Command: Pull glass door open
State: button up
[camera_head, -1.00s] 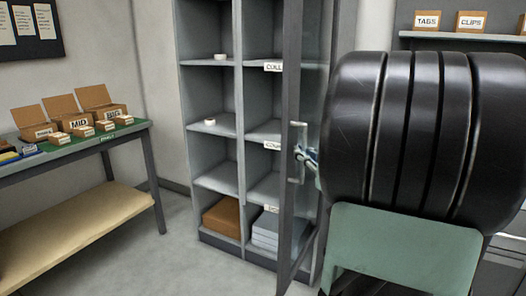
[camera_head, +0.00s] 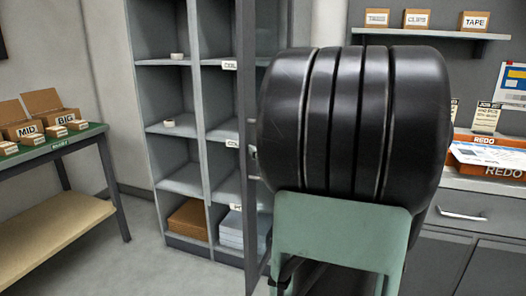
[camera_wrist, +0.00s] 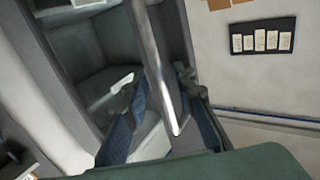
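The glass door (camera_head: 248,215) stands swung out from the grey cabinet and shows nearly edge-on in the head view. A small part of its metal handle (camera_head: 252,160) shows left of my arm, which hides the rest. In the wrist view a bright metal bar (camera_wrist: 160,75), which looks like the handle, runs between the two blue fingers of my gripper (camera_wrist: 160,85). The fingers are apart, one on each side of the bar, with a gap showing on the left. Contact on the right is unclear. In the head view my gripper is hidden behind my arm.
The grey cabinet (camera_head: 192,130) has open shelves with small rolls, a brown box and grey stacks. A green-topped table (camera_head: 60,150) with boxes stands at left. A counter (camera_head: 490,188) with drawers is at right. Floor between table and cabinet is clear.

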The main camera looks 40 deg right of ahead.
jog(key=s, duration=1.2)
